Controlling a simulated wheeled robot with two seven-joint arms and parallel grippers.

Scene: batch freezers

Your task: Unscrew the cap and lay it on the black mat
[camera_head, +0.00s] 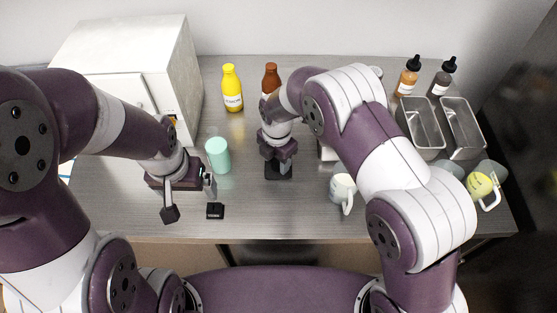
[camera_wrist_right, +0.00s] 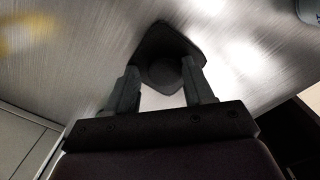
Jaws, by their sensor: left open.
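The black mat (camera_head: 279,171) is a small dark square on the steel counter, in the middle of the head view. My right gripper (camera_head: 278,160) points down just over it. In the right wrist view the mat (camera_wrist_right: 160,36) shows as a dark diamond beyond the two spread fingers of my right gripper (camera_wrist_right: 163,88). A dark round shape, perhaps the cap (camera_wrist_right: 168,72), lies between the fingertips in that view; I cannot tell whether they touch it. My left gripper (camera_head: 190,208) is open at the front left of the counter, near a small black labelled item (camera_head: 215,211). No capped container shows clearly there.
A teal cup (camera_head: 217,155) stands between my grippers. A yellow bottle (camera_head: 232,88) and a brown bottle (camera_head: 271,78) stand behind. A white machine (camera_head: 130,60) fills the back left. A white mug (camera_head: 342,191) and metal pans (camera_head: 422,128) are on the right. The front middle is clear.

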